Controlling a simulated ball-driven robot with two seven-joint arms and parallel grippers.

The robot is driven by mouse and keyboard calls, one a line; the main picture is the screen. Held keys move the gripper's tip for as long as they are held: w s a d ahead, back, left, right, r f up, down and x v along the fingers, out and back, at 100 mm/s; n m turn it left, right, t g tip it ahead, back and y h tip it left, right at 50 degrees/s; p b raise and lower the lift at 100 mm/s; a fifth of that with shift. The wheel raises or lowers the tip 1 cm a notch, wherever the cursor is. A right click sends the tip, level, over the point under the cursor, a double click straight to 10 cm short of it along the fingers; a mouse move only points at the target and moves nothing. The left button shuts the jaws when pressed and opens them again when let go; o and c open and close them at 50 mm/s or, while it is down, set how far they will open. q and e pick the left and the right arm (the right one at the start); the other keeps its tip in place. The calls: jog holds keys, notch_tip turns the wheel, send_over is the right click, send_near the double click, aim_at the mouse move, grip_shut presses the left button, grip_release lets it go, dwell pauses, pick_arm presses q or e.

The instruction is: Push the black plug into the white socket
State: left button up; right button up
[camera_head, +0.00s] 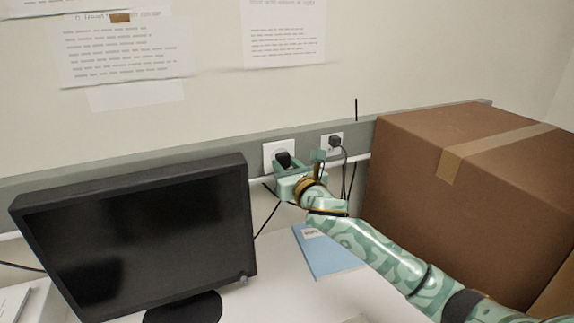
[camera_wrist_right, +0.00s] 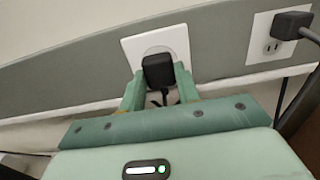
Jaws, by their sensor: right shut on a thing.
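The black plug (camera_head: 284,159) is at the white socket (camera_head: 269,149) on the grey wall rail, left of centre in the head view. My right gripper (camera_head: 292,168) reaches it from the front right and is shut on the plug. In the right wrist view the plug (camera_wrist_right: 158,71) sits between the two green fingers of the gripper (camera_wrist_right: 159,84), in front of the socket plate (camera_wrist_right: 160,40). Its cord hangs below. The prongs are hidden, so I cannot tell whether a gap remains. My left gripper is not in view.
A second outlet with another black plug (camera_head: 335,142) is just to the right. A black monitor (camera_head: 140,240) stands at left and a large cardboard box (camera_head: 440,210) at right. A blue booklet (camera_head: 328,254) lies on the white desk (camera_head: 275,290).

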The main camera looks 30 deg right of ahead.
dwell(0.7)
jog(key=shift+p, duration=0.4)
jog(key=shift+w, duration=0.55)
jog(key=o, duration=1)
jog(key=shift+s+f, duration=0.1)
jog(key=s, duration=1.6)
jog(key=shift+a+p, duration=0.45)
jog(key=shift+s+f, duration=0.1)
